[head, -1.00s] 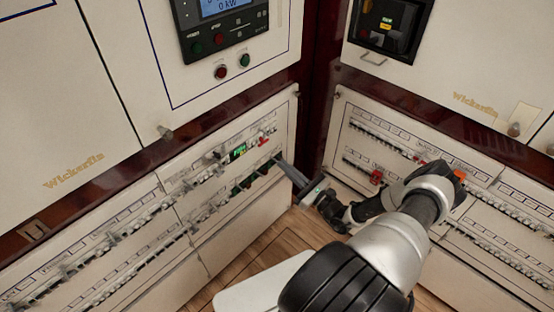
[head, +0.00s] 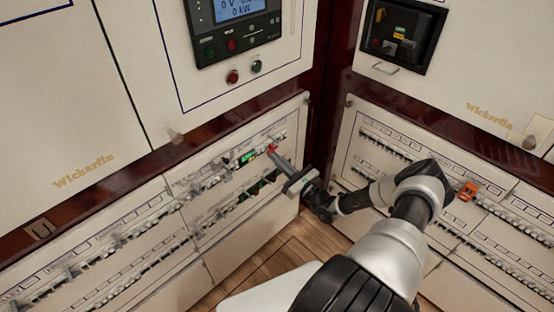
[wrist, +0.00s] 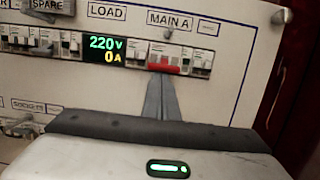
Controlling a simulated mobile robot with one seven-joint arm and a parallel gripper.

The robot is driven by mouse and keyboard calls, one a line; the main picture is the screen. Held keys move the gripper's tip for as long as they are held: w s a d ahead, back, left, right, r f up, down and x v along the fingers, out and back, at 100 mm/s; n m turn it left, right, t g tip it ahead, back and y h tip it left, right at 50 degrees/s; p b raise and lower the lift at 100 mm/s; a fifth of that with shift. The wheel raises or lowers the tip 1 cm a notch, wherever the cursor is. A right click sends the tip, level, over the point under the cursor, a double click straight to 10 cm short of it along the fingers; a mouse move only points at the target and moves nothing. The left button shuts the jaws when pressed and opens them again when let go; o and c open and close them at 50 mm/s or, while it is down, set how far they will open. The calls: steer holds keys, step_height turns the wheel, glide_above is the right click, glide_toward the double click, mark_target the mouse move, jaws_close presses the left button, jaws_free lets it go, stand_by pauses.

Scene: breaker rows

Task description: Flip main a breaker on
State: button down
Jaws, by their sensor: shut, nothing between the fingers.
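The main A breaker (wrist: 164,66) has a red lever and sits below the "MAIN A" label (wrist: 169,20) in the upper breaker row. In the head view, its red part (head: 271,149) shows right at my fingertips. My gripper (wrist: 162,78) is shut with nothing between its fingers. In the wrist view the fingertips reach up to just below the red lever and overlap its lower edge; I cannot tell whether they touch it. In the head view my gripper (head: 274,154) points at the right end of the left panel's upper row.
A lit meter (wrist: 104,49) reads 220 V and 0 A, left of the breaker. White breakers (wrist: 202,62) stand close on the right. The right cabinet panel carries more breaker rows and an orange-red device (head: 468,190). Wooden floor (head: 290,250) lies below.

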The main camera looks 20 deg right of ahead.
steer(key=shift+r, duration=0.1)
steer(key=shift+s+r+g+p, duration=0.1)
steer(key=shift+g+p, duration=0.2)
steer(key=shift+p, duration=0.5)
